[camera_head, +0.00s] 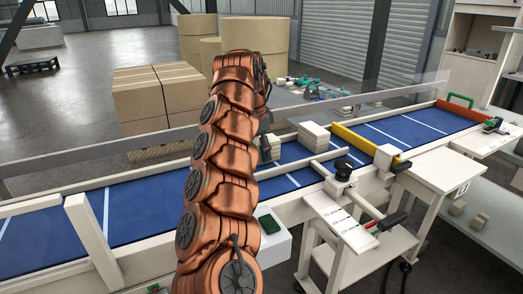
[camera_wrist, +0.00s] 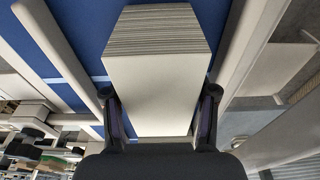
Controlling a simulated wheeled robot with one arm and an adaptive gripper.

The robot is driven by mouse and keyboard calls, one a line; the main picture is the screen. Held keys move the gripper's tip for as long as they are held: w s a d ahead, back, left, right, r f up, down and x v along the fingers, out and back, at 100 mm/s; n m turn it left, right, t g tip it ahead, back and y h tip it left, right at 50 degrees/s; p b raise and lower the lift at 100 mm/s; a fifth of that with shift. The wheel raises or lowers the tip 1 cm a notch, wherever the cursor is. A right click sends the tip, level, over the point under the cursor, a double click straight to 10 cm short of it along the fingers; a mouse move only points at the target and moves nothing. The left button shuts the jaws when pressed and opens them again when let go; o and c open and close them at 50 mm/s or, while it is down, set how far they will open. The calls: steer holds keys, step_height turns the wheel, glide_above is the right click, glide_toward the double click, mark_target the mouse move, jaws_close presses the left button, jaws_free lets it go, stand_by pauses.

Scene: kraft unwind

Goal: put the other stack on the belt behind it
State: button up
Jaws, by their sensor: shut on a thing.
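My gripper (camera_wrist: 160,98) is shut on a pale stack of sheets (camera_wrist: 154,85), with one finger on each side of it in the wrist view. In the head view this held stack (camera_head: 270,147) shows just right of my copper arm, over the blue belt (camera_head: 140,205). I cannot tell whether its underside touches the belt. The other pale stack (camera_head: 313,136) stands to its right, near the belt's far side and left of the yellow bar. My arm hides most of the gripper and part of the belt in the head view.
A yellow bar (camera_head: 366,142) crosses the belt right of the stacks. A clear guard (camera_head: 400,97) runs along the far side. A post with a black knob (camera_head: 342,170) stands at the near rail. Cartons (camera_head: 155,95) and brown rolls (camera_head: 252,45) stand behind.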

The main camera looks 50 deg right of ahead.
mark_target(256, 141)
steer(key=shift+f, duration=0.2)
steer(key=o, duration=1.4)
steer(key=shift+r, duration=0.1)
steer(key=shift+c, duration=0.2)
steer(key=shift+r+p, duration=0.3)
steer(key=shift+r, duration=0.4)
steer(key=r+p, duration=0.2)
steer(key=r, duration=0.1)
steer(key=a+r+p, duration=0.1)
steer(key=r+p, duration=0.1)
steer(key=r, duration=0.2)
steer(key=r+p, duration=0.2)
steer(key=r, duration=0.1)
steer(key=shift+w+a+r, duration=0.2)
steer(key=shift+w+a, duration=0.05)
steer(key=shift+r, duration=0.2)
steer(key=shift+w+a, duration=0.1)
steer(key=shift+a, duration=0.05)
